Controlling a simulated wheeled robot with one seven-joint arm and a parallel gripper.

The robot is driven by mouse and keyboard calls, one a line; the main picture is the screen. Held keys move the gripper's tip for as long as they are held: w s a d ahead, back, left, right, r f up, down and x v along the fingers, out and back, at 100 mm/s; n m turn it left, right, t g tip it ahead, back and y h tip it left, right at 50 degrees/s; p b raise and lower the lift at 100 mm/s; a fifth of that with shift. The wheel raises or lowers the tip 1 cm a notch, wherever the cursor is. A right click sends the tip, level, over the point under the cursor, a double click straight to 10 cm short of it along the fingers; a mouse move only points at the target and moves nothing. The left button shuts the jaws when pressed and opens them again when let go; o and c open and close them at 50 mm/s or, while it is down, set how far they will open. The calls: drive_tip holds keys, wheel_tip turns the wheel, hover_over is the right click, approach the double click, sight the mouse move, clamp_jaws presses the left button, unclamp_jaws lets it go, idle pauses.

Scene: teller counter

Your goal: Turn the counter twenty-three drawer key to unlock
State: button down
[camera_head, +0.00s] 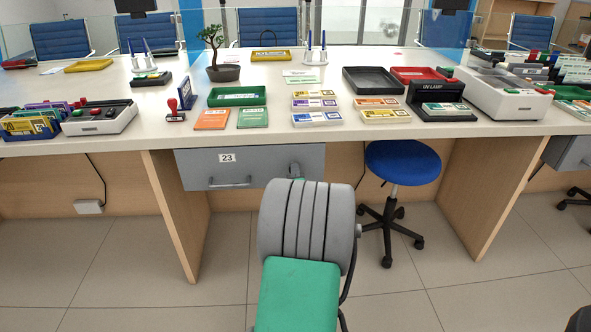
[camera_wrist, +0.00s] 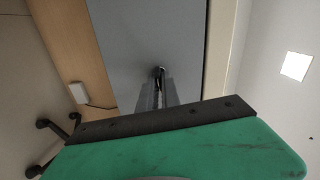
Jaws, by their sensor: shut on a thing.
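The grey drawer (camera_head: 258,163) with the "23" label hangs under the white counter. Its lock and key (camera_head: 293,168) are at the right part of its front, small and partly hidden by my arm in the head view. In the wrist view the dark key (camera_wrist: 159,72) stands out from the grey drawer front (camera_wrist: 135,35). My gripper (camera_wrist: 159,90) is shut on the key, its fingers close to the drawer face. The exact turn angle of the key is hard to tell. The drawer looks closed.
The white counter (camera_head: 340,133) overhangs just above the drawer, holding card stacks, trays and a bonsai (camera_head: 212,50). A blue stool (camera_head: 402,162) stands right of the drawer. A wooden panel (camera_head: 180,210) supports the counter at left. The floor in front is mostly clear.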

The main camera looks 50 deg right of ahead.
drive_tip(key=shift+m+p, duration=0.3)
drive_tip(key=shift+m, duration=0.4)
drive_tip(key=c, duration=1.6)
unclamp_jaws()
drive_tip(key=shift+o, duration=0.2)
drive_tip(key=v, duration=0.7)
drive_tip(key=shift+s+a, duration=0.25)
drive_tip(key=shift+a, duration=0.05)
